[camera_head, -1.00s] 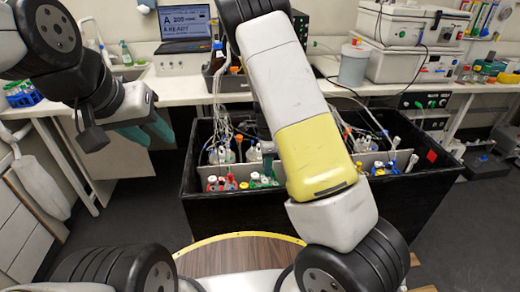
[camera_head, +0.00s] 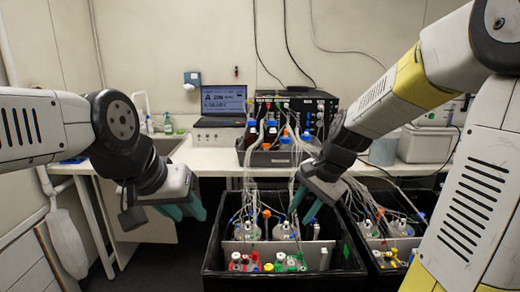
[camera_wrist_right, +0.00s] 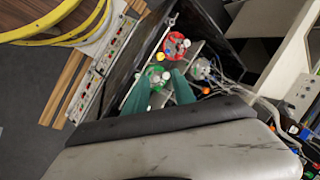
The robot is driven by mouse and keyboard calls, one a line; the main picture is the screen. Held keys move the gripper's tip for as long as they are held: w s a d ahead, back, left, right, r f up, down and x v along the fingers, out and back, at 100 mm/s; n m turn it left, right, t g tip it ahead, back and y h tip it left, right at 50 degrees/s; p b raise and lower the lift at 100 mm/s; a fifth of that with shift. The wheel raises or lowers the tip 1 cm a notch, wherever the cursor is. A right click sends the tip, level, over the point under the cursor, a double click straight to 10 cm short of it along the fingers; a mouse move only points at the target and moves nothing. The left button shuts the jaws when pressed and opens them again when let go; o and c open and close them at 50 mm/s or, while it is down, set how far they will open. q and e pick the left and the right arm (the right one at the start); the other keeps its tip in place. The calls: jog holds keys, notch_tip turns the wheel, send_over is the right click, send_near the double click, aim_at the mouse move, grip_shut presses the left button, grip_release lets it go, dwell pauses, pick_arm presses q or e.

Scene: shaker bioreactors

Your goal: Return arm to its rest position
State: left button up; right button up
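My right arm comes in from the right in the head view. Its gripper (camera_head: 305,207) hangs over the black box (camera_head: 212,245) with its teal fingers pointing down. In the right wrist view the two fingers (camera_wrist_right: 160,80) stand apart, with bottles in the box visible beyond them and nothing clearly held. My left gripper (camera_head: 186,212) is at the left, in front of the bench and left of the box. Its teal fingers point down and appear apart and empty.
The box holds flasks (camera_head: 262,231), colored-cap bottles (camera_head: 290,263) and loose tubing. Behind it, the bench carries a laptop (camera_head: 223,103), a tray of bottles (camera_head: 262,158) and a black device (camera_head: 322,112). Another bottle group (camera_head: 395,228) stands right of the box.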

jog(key=s+d+r+n+t, duration=0.1)
jog(key=s+r+n, duration=0.3)
jog(key=s, duration=0.2)
jog(key=s+d+r+n+t+h, duration=0.1)
jog(key=s+d+r+n+t, duration=0.1)
jog(key=s+r+n, duration=0.2)
jog(key=shift+s+d+r+n+t+h, duration=0.3)
jog(key=shift+s+r+n, duration=0.15)
jog(key=shift+s, duration=1.2)
